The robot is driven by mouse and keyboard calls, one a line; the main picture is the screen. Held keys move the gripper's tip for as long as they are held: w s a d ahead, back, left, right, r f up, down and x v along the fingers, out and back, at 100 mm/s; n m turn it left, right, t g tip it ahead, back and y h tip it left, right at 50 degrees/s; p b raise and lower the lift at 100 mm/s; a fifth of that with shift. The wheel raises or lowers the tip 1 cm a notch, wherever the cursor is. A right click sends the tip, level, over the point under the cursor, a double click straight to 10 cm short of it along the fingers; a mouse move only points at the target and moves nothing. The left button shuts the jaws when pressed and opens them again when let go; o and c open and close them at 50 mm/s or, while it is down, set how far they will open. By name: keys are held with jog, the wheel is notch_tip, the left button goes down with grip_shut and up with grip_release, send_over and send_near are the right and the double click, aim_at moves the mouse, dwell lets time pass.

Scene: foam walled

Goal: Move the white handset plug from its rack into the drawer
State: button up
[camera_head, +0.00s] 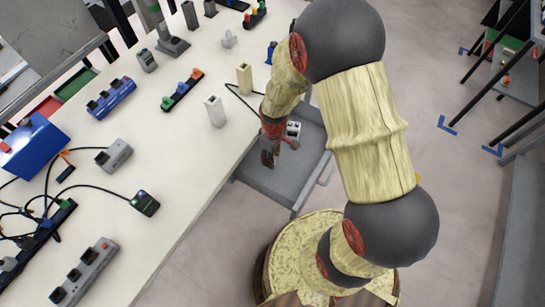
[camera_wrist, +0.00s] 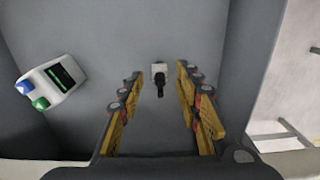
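The grey drawer (camera_head: 290,178) is pulled out beside the white table, and its floor and walls fill most of the wrist view (camera_wrist: 215,45). My gripper (camera_head: 269,147) is over the drawer, pointing down. In the wrist view my gripper (camera_wrist: 158,88) has its two fingers spread apart. A small white piece with a black end, seemingly the white handset plug (camera_wrist: 159,70), shows between the fingertips against the drawer floor. A gap shows on each side of it. I cannot tell its exact height above the floor. In the head view my gripper hides it.
A white device with blue and green buttons (camera_wrist: 50,84) lies in the drawer at left; it also shows in the head view (camera_head: 293,130). A dark rack with coloured plugs (camera_head: 183,90), a white block (camera_head: 215,111) and a tan block (camera_head: 244,79) stand on the table (camera_head: 190,170).

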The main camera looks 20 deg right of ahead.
jog(key=s+r+m+t+p, duration=0.3)
jog(key=r+p, duration=0.1)
jog(key=r, duration=2.6)
jog(key=s+r+m+t, duration=0.2)
jog(key=s+r+m, duration=0.2)
jog(key=s+r, duration=0.7)
jog(key=shift+a+r+t, duration=0.15)
jog(key=shift+r+t, duration=0.15)
jog(key=shift+r, duration=0.25)
